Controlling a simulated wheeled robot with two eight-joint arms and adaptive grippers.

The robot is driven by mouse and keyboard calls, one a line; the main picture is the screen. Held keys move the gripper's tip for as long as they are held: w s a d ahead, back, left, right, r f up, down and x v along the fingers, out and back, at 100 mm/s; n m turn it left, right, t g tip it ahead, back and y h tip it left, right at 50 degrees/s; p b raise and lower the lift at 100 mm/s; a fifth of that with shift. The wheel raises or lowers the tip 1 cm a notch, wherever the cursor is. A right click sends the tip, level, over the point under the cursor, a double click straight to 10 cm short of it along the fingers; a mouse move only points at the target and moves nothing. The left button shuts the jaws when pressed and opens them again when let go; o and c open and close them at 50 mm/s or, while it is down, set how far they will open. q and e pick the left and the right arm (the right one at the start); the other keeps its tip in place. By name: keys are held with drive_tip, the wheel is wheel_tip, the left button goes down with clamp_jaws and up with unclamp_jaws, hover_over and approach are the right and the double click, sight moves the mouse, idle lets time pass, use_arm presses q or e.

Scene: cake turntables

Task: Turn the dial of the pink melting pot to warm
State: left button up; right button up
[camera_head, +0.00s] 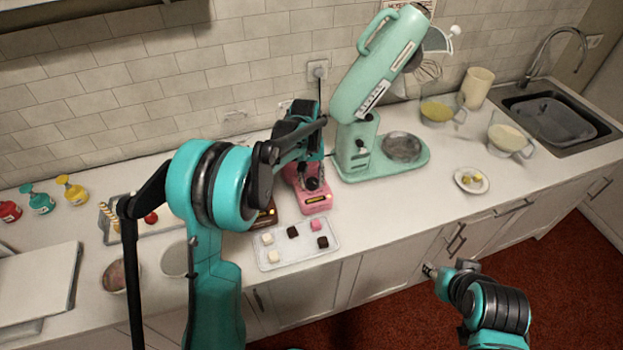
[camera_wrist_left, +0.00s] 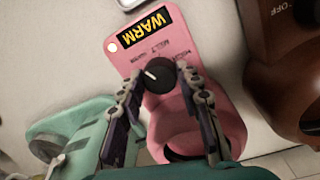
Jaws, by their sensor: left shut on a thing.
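The pink melting pot (camera_head: 314,203) stands on the counter near its middle. Its front also shows in the left wrist view (camera_wrist_left: 205,50), with a yellow-on-black WARM display (camera_wrist_left: 142,27) and a lit lamp at the display's end. The black dial (camera_wrist_left: 158,80) has a white pointer mark, angled toward the small lettering on the display side. My left gripper (camera_wrist_left: 160,76) is shut on the dial, one finger on each side. In the head view my left gripper (camera_head: 312,184) covers much of the pot's top. My right gripper (camera_head: 430,271) hangs in front of the counter, far from the pot; its fingers are too small to read.
A brown pot (camera_wrist_left: 285,75) stands close beside the pink one. A mint stand mixer (camera_head: 385,170) is just to its right. A tray of several sweets (camera_head: 283,257) lies in front. Bare counter (camera_head: 420,205) lies right of the tray.

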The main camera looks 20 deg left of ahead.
sight(309, 182)
use_arm(q)
drive_tip(key=o, duration=0.9)
drive_tip(key=shift+c, duration=0.2)
wheel_tip(309, 182, up, 12)
drive_tip(key=shift+s+a, duration=0.15)
drive_tip(key=shift+a, duration=0.25)
drive_tip(key=s+m+t+b, duration=0.2)
drive_tip(key=s+t+b, duration=0.15)
drive_tip(key=s, duration=1.15)
drive_tip(key=s+d+f+m+t+b, duration=0.1)
drive_tip(key=s+f+t+b, duration=0.1)
drive_tip(key=s+f, duration=0.5)
drive_tip(key=s+t, duration=0.1)
drive_tip(key=s, duration=0.2)
drive_tip(key=shift+s+f+m+y, duration=0.25)
drive_tip(key=shift+m+y, duration=0.05)
drive_tip(key=shift+y, duration=0.1)
